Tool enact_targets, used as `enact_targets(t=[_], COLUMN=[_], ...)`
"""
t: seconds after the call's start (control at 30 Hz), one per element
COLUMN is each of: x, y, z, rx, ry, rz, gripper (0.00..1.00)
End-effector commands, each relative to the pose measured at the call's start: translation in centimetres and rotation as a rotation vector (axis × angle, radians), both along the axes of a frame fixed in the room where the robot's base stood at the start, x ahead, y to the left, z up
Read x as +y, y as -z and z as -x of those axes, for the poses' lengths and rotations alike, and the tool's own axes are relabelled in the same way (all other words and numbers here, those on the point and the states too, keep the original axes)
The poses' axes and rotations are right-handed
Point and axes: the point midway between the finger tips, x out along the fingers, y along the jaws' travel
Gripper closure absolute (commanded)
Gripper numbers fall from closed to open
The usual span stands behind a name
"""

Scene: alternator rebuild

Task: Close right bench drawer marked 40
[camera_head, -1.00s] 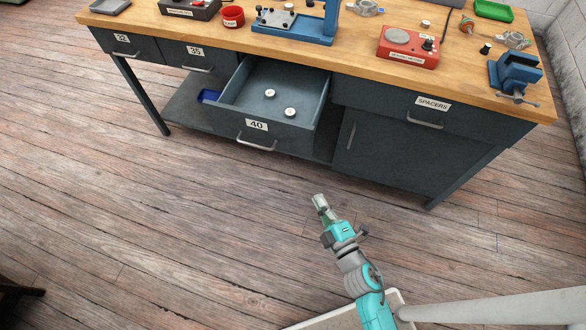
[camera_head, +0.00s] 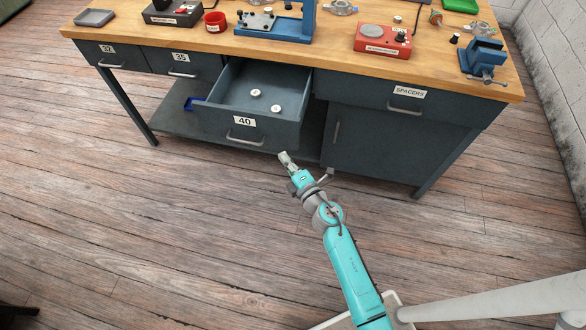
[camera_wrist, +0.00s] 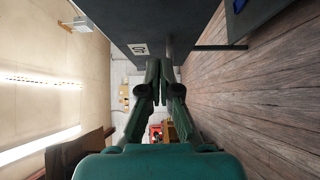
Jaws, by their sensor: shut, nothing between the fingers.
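The drawer marked 40 (camera_head: 246,132) is pulled out from the bench, with its inside and front handle (camera_head: 244,140) showing. Two small round light parts (camera_head: 255,93) (camera_head: 277,109) lie in it. My gripper (camera_head: 285,157) is shut and empty, in front of the drawer and a little right of its handle. In the wrist view the gripper fingers (camera_wrist: 160,68) point forward, close to the dark drawer front (camera_wrist: 110,18) with its label (camera_wrist: 138,49). Whether they touch it I cannot tell.
The bench top (camera_head: 330,45) carries a red tester (camera_head: 383,40), a blue vise (camera_head: 483,58) and a blue press base. The closed SPACERS drawer (camera_head: 400,100) and cabinet door (camera_head: 375,148) are right of the open drawer. The floor in front is clear.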

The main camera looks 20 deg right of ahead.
Motion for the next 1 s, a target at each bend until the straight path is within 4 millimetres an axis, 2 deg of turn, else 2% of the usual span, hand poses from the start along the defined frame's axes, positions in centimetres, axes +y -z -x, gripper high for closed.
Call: enact_targets(t=[0.13, 0.4, 1.0], x=[0.4, -1.6, -2.2], y=[-0.1, 0.0, 0.0], z=[-2.7, -5.2, -5.9], rx=[-0.002, -0.001, -0.001], ry=[-0.001, 0.001, 0.0], rz=[0.0, 0.0, 0.0], gripper=[1.0, 1.0, 1.0])
